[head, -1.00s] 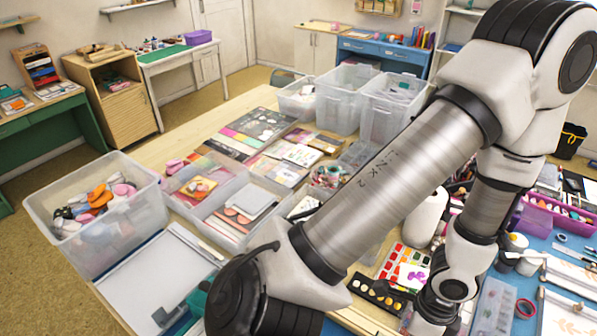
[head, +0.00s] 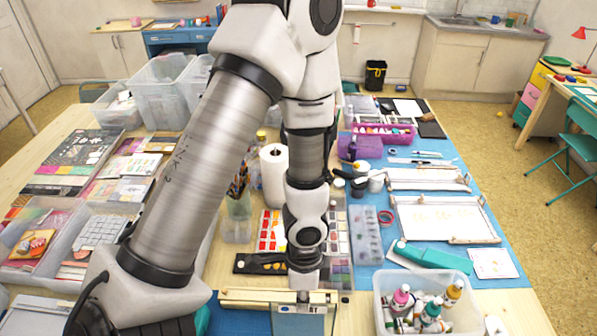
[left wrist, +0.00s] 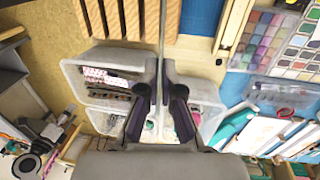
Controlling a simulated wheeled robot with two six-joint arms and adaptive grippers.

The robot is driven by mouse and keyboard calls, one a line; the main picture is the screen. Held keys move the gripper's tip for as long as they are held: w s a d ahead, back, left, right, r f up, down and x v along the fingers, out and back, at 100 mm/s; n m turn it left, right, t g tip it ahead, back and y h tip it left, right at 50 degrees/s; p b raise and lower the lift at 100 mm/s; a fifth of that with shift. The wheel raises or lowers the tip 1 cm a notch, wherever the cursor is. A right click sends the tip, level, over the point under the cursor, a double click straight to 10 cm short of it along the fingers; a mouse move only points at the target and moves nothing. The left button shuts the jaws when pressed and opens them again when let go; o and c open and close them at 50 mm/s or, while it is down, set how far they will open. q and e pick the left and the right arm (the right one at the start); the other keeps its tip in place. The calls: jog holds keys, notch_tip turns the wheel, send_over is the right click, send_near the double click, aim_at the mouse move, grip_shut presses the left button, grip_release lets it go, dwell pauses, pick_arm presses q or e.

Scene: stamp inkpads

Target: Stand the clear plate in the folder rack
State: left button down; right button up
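My left gripper (head: 304,297) points down near the bottom middle of the head view. In the left wrist view its two dark fingers (left wrist: 161,98) are closed on the clear plate (left wrist: 162,30), which shows there as a thin edge-on sheet. In the head view the plate (head: 301,322) hangs upright below the gripper, and the picture edge cuts off its lower part. A pale wooden bar (head: 255,297) lies just behind the plate; I cannot tell whether it belongs to the folder rack. My right gripper is out of view.
A clear bin of paint bottles (head: 430,318) stands right of the plate. A teal box (head: 432,257) and wooden frames (head: 442,219) lie on the blue mat. Paint palettes, a paper roll (head: 273,176) and a black tray (head: 259,264) stand behind the gripper. Clear bins fill the left.

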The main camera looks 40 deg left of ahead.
aim_at(303, 320)
pick_arm(q)
jog(key=f+b, duration=0.1)
jog(key=f, duration=0.1)
jog(key=f+b, duration=0.1)
jog(key=b, duration=0.1)
jog(key=f+b, duration=0.1)
jog(key=f, duration=0.1)
jog(key=shift+s+d+f+b, duration=0.2)
jog(key=shift+d+f+b, duration=0.05)
jog(key=shift+f+b, duration=0.15)
jog(key=shift+s+d+f, duration=0.1)
jog(key=shift+s+f, duration=0.05)
jog(key=shift+f, duration=0.45)
jog(key=shift+f+b, duration=0.4)
jog(key=shift+f, duration=0.15)
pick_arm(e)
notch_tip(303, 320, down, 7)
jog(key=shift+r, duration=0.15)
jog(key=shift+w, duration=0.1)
pick_arm(q)
jog(key=c, duration=1.2)
grip_release()
jog(key=shift+c, duration=0.2)
